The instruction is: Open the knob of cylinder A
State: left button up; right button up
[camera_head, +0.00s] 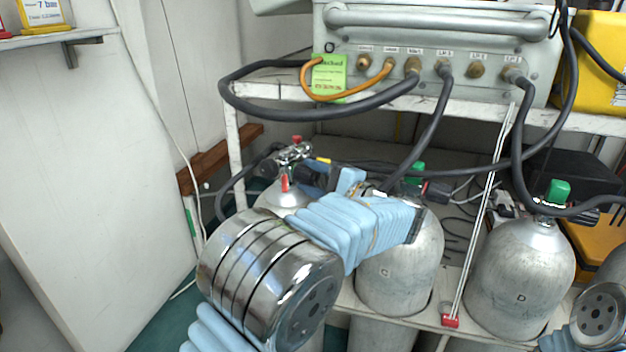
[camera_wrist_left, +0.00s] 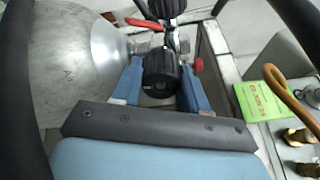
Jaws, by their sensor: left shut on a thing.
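My left gripper (camera_head: 328,176) reaches across the front of the cylinder rack, its blue-sleeved wrist to the right of the fingers. In the left wrist view, its two blue fingers (camera_wrist_left: 160,88) are shut on a black knob (camera_wrist_left: 160,70), one finger on each side. The knob belongs to the valve of a silver cylinder (camera_head: 283,197), whose shoulder also shows in the left wrist view (camera_wrist_left: 75,65). My arm hides most of this cylinder, and I cannot read its letter. Only a link of my right arm shows, at the lower right.
Cylinder C (camera_head: 400,275) and cylinder D (camera_head: 520,285) stand to the right with green-topped valves. Dark hoses (camera_head: 430,130) run from the grey panel (camera_head: 440,55) above the shelf. A green tag (camera_head: 328,76) and an orange hose (camera_head: 345,97) hang there. A white wall is at left.

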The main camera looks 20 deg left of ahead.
pick_arm(q)
jog(key=shift+f+n+b, duration=0.4)
jog(key=shift+n+b, duration=0.2)
jog(key=shift+r+n+b, duration=0.2)
jog(key=shift+n+b, duration=0.35)
jog(key=shift+n, duration=0.15)
jog(key=shift+r, duration=0.15)
pick_arm(e)
notch_tip(320, 180, down, 3)
jog(key=shift+a+f, duration=0.1)
pick_arm(q)
jog(key=o, duration=1.1)
jog(key=shift+c, duration=0.2)
jog(key=p+v, duration=0.1)
jog(key=v, duration=1.3)
jog(key=shift+f+p, duration=0.2)
jog(key=shift+p, duration=0.1)
pick_arm(e)
jog(key=shift+r, duration=0.75)
pick_arm(q)
jog(key=shift+a, duration=0.1)
